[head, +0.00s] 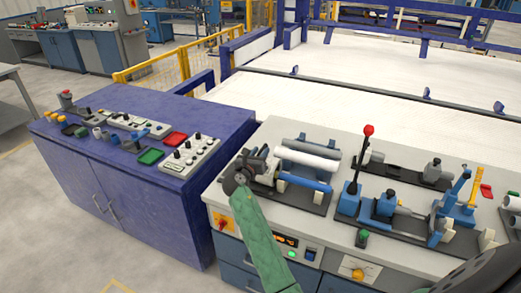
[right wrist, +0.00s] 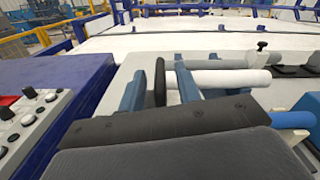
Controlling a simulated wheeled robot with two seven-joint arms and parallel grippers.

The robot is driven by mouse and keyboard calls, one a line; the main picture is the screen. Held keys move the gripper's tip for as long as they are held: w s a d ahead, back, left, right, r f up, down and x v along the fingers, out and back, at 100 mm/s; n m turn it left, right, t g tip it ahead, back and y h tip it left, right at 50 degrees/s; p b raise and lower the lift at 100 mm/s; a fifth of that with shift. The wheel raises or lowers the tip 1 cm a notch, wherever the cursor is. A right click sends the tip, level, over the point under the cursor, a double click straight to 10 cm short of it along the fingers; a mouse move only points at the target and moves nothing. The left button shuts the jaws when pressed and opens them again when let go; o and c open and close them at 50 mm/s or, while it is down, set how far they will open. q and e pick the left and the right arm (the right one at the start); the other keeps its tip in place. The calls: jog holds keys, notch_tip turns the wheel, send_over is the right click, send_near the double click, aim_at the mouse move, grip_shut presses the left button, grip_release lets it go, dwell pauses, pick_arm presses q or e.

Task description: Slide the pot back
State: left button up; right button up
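I see nothing that is clearly a pot. The right gripper (head: 243,175) is at the left end of a small pipe rack on the grey-topped bench, beside the pipe ends. Its fingers are too small and dark to tell open from shut. The rack holds a white pipe (head: 307,159) with a grey pipe (head: 309,147) behind it. A blue bar (head: 305,182) lies in front. In the right wrist view the white pipe (right wrist: 228,77) lies across blue uprights (right wrist: 187,80), beyond my dark gripper body, which hides what is below.
A red-knobbed lever (head: 368,131) and blue clamp fixtures (head: 387,203) stand right of the rack. A purple cabinet (head: 150,205) with control panels is at left. A white fenced platform (head: 345,85) lies behind. A strip of bench at the front is partly clear.

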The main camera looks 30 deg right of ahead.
pick_arm(q)
jog(key=shift+f, duration=0.3)
pick_arm(e)
jog(key=shift+w+d, duration=0.25)
jog(key=shift+d, duration=0.1)
jog(key=shift+c, duration=0.2)
